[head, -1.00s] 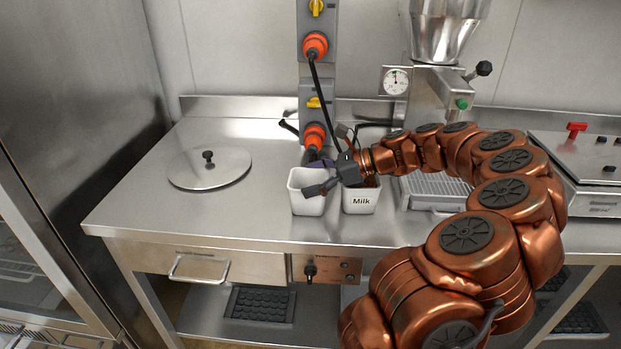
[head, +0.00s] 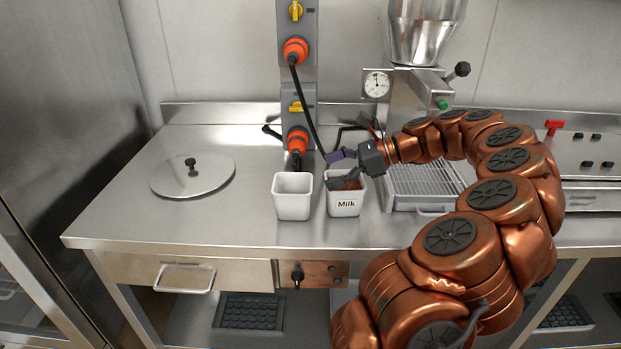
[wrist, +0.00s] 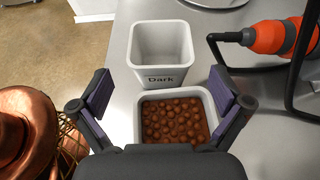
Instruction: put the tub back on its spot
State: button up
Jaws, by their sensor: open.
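The tub labelled "Milk" (head: 344,206) is white and square and stands upright on the steel counter (head: 110,222). In the wrist view the tub's contents (wrist: 174,119) are brown round pieces. My gripper (head: 338,170) is open at the Milk tub's top; in the wrist view its two fingers (wrist: 158,98) are spread on either side of that tub, and I cannot tell whether they touch it. An empty white tub (head: 293,203) stands just left of it; the wrist view shows its "Dark" label (wrist: 161,78). No marked spot is clearly visible.
A round steel lid (head: 192,176) with a black knob lies at the left. Orange plugs (head: 297,142) and black cables stand behind the tubs. A grated machine (head: 425,184) is close on the right. The counter's front left is clear.

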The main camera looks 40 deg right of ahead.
jog(key=shift+v, duration=1.55)
jog(key=w+a+r+n+g, duration=0.15)
jog(key=a+n+g, duration=0.5)
jog(key=a, duration=0.95)
jog(key=s+a+f+n+g+h, duration=0.1)
jog(key=s+a+n, duration=0.25)
jog(key=a, duration=0.25)
jog(key=s+a+f+n+g+h, duration=0.1)
jog(key=s+a+n, duration=0.1)
jog(key=a+n, duration=0.35)
jog(key=s+a+f+n+g+h, duration=0.2)
jog(key=s+a+f+n+h, duration=0.3)
jog(key=s, duration=0.4)
jog(key=s+d+f+n+h, duration=0.2)
jog(key=s+f+n, duration=0.3)
jog(key=s, duration=0.5)
jog(key=shift+d+f+h, duration=0.3)
jog(key=shift+f+h, duration=0.15)
jog(key=shift+h, duration=0.15)
jog(key=shift+s+n, duration=0.1)
jog(key=shift+n, duration=0.15)
